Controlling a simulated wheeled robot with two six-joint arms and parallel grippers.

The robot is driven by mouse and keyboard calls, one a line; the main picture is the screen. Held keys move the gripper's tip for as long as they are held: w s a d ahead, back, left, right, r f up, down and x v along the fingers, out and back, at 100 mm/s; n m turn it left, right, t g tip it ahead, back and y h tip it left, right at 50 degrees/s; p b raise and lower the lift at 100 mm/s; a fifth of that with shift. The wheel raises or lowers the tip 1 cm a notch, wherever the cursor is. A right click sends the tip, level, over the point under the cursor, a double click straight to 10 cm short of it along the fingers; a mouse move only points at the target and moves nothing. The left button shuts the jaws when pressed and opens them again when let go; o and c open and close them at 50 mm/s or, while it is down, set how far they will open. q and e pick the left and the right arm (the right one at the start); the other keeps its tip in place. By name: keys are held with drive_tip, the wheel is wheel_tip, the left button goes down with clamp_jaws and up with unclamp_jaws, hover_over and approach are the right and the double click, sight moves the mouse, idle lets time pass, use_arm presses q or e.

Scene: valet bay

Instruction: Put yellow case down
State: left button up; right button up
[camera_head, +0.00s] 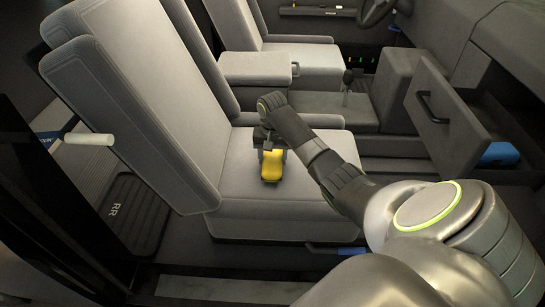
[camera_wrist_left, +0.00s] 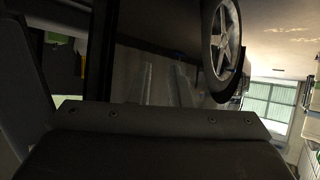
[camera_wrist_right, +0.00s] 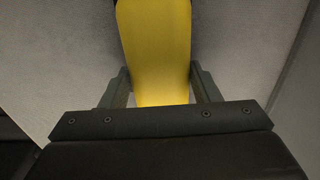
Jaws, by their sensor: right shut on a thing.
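The yellow case (camera_head: 271,166) is at the front rear-left seat cushion (camera_head: 240,185), upright or nearly so; I cannot tell if it touches the cushion. My right gripper (camera_head: 271,152) is shut on it, reaching over the grey seat from the right. In the right wrist view, the yellow case (camera_wrist_right: 155,50) stands between the two fingers (camera_wrist_right: 163,88), with grey seat fabric behind it. My left gripper (camera_wrist_left: 163,85) shows only in its own wrist view, dim, with its two fingers apart and nothing between them. It is away from the case.
The tall seat backrest (camera_head: 130,90) rises left of the case. An open drawer (camera_head: 440,115) with a blue item (camera_head: 498,153) is at the right. A gear lever (camera_head: 347,80) stands on the console behind. Bare cushion surrounds the case. A car wheel (camera_wrist_left: 221,40) shows in the left wrist view.

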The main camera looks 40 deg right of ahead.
sight(272, 156)
drive_tip(key=shift+f, duration=0.1)
use_arm(q)
drive_tip(key=shift+s+d+f+g, duration=0.1)
drive_tip(key=shift+s+f+g, duration=0.2)
drive_tip(key=shift+f, duration=0.05)
use_arm(e)
drive_tip(key=o, duration=1)
use_arm(q)
drive_tip(key=shift+w, duration=0.1)
use_arm(e)
drive_tip(key=shift+o, duration=0.2)
drive_tip(key=shift+r, duration=0.25)
wheel_tip(272, 156, up, 5)
drive_tip(key=shift+r+p, duration=0.2)
drive_tip(key=shift+p, duration=1)
use_arm(q)
drive_tip(key=s+d+f+g+h+p, duration=0.1)
drive_tip(key=s+f+g+p, duration=0.1)
drive_tip(key=s+f+g, duration=0.6)
drive_tip(key=shift+s+d+f, duration=0.25)
drive_tip(key=shift+s+f, duration=0.6)
drive_tip(key=shift+s, duration=0.55)
use_arm(e)
wheel_tip(272, 156, up, 6)
drive_tip(key=shift+r, duration=0.2)
